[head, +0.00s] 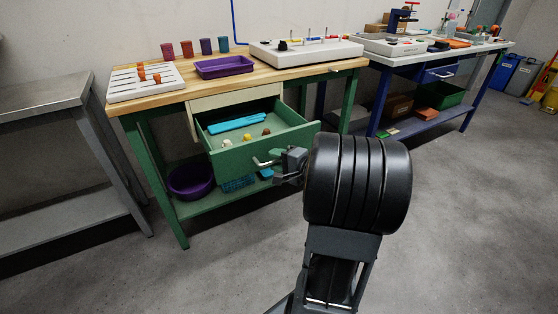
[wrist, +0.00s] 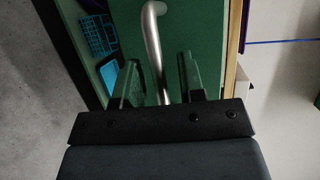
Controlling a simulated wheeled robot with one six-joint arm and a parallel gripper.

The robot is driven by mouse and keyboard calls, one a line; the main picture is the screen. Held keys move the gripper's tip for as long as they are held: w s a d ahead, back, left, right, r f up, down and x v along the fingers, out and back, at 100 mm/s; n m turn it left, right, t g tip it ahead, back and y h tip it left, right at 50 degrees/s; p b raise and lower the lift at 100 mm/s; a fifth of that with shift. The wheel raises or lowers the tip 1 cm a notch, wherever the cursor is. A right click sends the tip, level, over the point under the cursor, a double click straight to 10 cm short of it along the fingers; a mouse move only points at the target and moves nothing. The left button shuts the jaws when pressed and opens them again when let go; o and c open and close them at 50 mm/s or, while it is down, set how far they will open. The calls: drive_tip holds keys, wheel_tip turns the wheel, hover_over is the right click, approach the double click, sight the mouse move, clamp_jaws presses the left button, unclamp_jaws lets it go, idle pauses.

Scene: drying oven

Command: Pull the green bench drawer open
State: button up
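The green bench drawer (head: 240,157) stands pulled out from the green bench, and its inside shows. A blue tray (head: 237,123) and several small items lie in it. Its metal handle (head: 259,163) is on the drawer front, and the curved bar also shows in the wrist view (wrist: 153,32). My gripper (head: 279,165) is at the handle, in front of the drawer. In the wrist view its two fingers (wrist: 160,78) stand apart, one on each side of the bar, with a visible gap on both sides. The bar's lower end is hidden behind the gripper body.
The wooden bench top (head: 285,75) carries a purple tray (head: 224,67), a white rack (head: 145,82) and several cups. A purple bowl (head: 190,180) is on the lower shelf. A grey metal table (head: 45,95) stands left, a blue bench (head: 425,113) right. The floor in front is clear.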

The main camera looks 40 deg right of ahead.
drive_tip(key=shift+s, duration=0.15)
drive_tip(key=p+v, duration=0.3)
drive_tip(key=v, duration=1)
drive_tip(key=shift+s, duration=0.3)
drive_tip(key=shift+r, duration=0.15)
drive_tip(key=w+a+r+n+g+y+p, duration=0.25)
drive_tip(key=a+r+n+g+p, duration=0.7)
drive_tip(key=a+p, duration=0.7)
drive_tip(key=s+a+r+n+g+h+p, duration=0.1)
drive_tip(key=a+r+n+h+p, duration=0.2)
drive_tip(key=r+p, duration=0.4)
drive_tip(key=s+a+r+n+g+h+p, duration=0.1)
drive_tip(key=a+r+n+h+p, duration=0.2)
drive_tip(key=r, duration=0.9)
drive_tip(key=p, duration=0.3)
drive_tip(key=shift+s+a+h+p, duration=0.3)
drive_tip(key=shift+a+h+p, duration=0.05)
drive_tip(key=shift+p, duration=0.05)
drive_tip(key=shift+d+r, duration=0.1)
drive_tip(key=shift+d, duration=0.05)
